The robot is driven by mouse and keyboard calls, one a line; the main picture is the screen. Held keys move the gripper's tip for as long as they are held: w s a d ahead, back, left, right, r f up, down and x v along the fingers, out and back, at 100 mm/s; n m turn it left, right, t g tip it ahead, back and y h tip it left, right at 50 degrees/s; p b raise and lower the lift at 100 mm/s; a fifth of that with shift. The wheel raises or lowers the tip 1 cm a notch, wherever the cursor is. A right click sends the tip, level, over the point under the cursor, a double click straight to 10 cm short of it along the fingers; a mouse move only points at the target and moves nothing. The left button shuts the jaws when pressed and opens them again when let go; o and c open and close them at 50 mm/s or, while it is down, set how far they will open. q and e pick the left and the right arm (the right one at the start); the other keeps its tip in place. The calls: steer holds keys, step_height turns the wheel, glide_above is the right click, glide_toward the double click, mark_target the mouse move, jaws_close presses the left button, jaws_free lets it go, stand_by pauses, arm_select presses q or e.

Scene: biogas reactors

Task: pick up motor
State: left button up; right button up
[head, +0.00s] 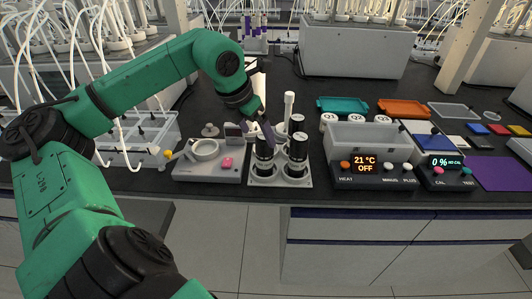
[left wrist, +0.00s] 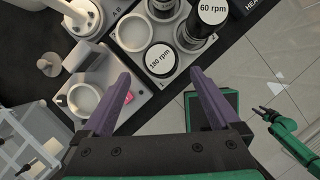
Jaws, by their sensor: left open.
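Black cylindrical motors with white caps stand upright in a light holder plate (head: 280,181). In the head view one motor (head: 264,158) is at the front left and another motor (head: 297,152) is to its right. The left wrist view shows a motor labelled "180 rpm" (left wrist: 160,60) and one labelled "60 rpm" (left wrist: 213,12). My left gripper (head: 267,133) is open and empty, its purple fingers close to the front-left motor. In the left wrist view the 180 rpm motor lies between and beyond the fingertips (left wrist: 160,76). My right gripper (left wrist: 266,113) shows small at the right there.
A grey device with a round cup and pink button (head: 227,162) stands left of the holder. A heater box (head: 371,168) reading 21 °C OFF stands to the right. A white upright piece (head: 289,108) rises behind the motors. The bench's front edge is close.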

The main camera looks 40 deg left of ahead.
mark_target(261, 138)
arm_select(q)
steer(key=x, duration=0.3)
steer(key=shift+w+f+p, duration=0.2)
steer(key=shift+w+p, duration=0.15)
steer(key=shift+p, duration=0.05)
steer(key=p+x, duration=0.2)
steer(key=x, duration=0.3)
steer(key=shift+d+f, duration=0.15)
steer(key=shift+w+f, duration=0.1)
steer(key=shift+f, duration=0.1)
steer(key=c, duration=0.3)
steer(key=shift+r, duration=0.1)
jaws_close()
arm_select(e)
steer(key=r, duration=0.3)
steer(key=shift+w, duration=0.35)
